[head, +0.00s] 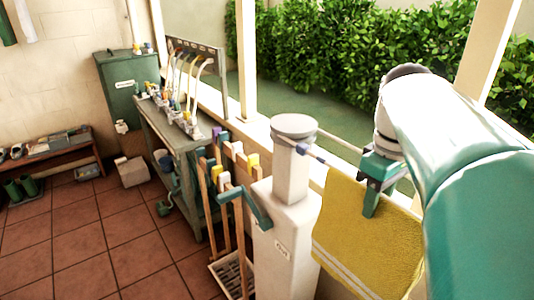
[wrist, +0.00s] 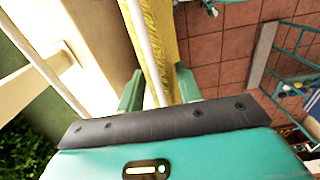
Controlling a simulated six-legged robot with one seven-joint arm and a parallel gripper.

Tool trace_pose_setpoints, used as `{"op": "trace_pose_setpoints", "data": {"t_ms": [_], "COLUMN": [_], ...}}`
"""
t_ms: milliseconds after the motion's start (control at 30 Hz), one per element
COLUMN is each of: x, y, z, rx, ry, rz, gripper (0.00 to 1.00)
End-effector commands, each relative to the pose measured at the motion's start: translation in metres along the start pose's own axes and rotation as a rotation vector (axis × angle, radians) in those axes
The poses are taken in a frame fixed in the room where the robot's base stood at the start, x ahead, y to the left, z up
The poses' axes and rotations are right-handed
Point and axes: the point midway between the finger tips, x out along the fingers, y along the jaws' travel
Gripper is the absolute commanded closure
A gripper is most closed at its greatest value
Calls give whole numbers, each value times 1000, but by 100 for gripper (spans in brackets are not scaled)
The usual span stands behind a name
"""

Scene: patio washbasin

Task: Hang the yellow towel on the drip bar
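The yellow towel (head: 362,240) hangs down beside the white pedestal, with pale stripes near its lower edge. Its top runs along a thin bar with a blue-purple end (head: 302,148). My gripper (head: 376,182) is at the towel's top edge, with one green finger in front of the cloth. In the wrist view the fingers (wrist: 157,92) stand apart. The towel (wrist: 168,50) and a white bar (wrist: 145,45) pass between them. The cloth lies close to the right finger; I cannot tell whether it touches. The far side of the towel is hidden.
The white pedestal (head: 284,240) stands left of the towel. Wooden-handled tools (head: 222,200) and a grey-green bench with taps (head: 172,130) are farther left. Another pale rail (head: 340,140) runs behind the towel. The tiled floor (head: 110,235) at the left is mostly clear.

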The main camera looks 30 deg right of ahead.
Motion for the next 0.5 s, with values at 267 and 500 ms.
{"op": "trace_pose_setpoints", "data": {"t_ms": [267, 500], "x": [0, 0], "y": [0, 0], "z": [0, 0], "rx": [-1, 0], "ry": [0, 0], "rz": [0, 0], "gripper": [100, 70]}}
